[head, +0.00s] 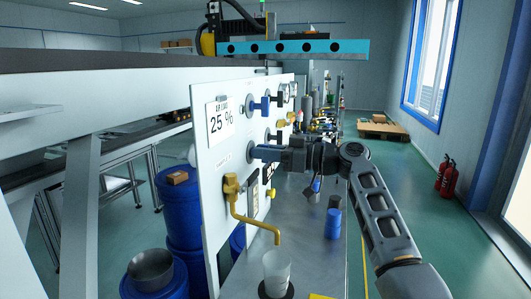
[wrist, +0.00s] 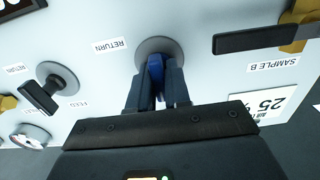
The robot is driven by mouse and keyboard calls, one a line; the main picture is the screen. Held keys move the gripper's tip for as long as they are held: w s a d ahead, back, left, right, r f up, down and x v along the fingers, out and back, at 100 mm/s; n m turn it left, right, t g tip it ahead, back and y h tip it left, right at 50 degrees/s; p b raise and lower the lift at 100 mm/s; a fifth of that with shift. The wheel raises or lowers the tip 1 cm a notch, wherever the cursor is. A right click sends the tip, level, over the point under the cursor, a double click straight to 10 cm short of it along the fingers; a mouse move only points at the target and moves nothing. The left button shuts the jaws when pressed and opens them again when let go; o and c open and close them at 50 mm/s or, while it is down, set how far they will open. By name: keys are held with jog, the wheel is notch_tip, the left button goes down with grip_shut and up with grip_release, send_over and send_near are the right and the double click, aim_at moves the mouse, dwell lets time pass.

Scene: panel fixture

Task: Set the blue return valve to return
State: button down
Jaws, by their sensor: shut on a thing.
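The blue return valve (head: 262,152) is on the white panel (head: 212,168), in the lower row in the head view. My gripper (head: 283,154) reaches it from the right and is shut on its blue handle. In the wrist view the blue handle (wrist: 155,66) stands out from a round grey base, with a finger of my gripper (wrist: 158,84) on either side. A RETURN label (wrist: 109,45) reads upside down left of the base. The fingers hide part of the handle, so its exact angle is hard to tell.
Another blue valve handle (head: 264,104) sits above on the panel. A yellow tap and pipe (head: 235,198) are below left, over a clear cup (head: 277,268). In the wrist view a black handle (wrist: 40,96) is at left and a dark bar (wrist: 250,40) at right.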

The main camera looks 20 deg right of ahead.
jog(key=m, duration=0.4)
jog(key=shift+w, duration=0.1)
jog(key=m+p, duration=0.1)
jog(key=m, duration=0.3)
jog(key=shift+d+m, duration=0.15)
jog(key=shift+m, duration=0.15)
jog(key=m+p, duration=0.3)
jog(key=m, duration=0.2)
jog(key=shift+w, duration=0.1)
jog(key=shift+f+m+p, duration=0.15)
jog(key=shift+m+p, duration=0.5)
jog(key=shift+m, duration=0.45)
jog(key=shift+f+m+p, duration=0.1)
jog(key=shift+m+p, duration=0.55)
jog(key=shift+m, duration=0.45)
jog(key=shift+f, duration=0.1)
jog(key=c, duration=1.2)
grip_release()
jog(key=shift+o, duration=0.2)
jog(key=shift+d, duration=0.1)
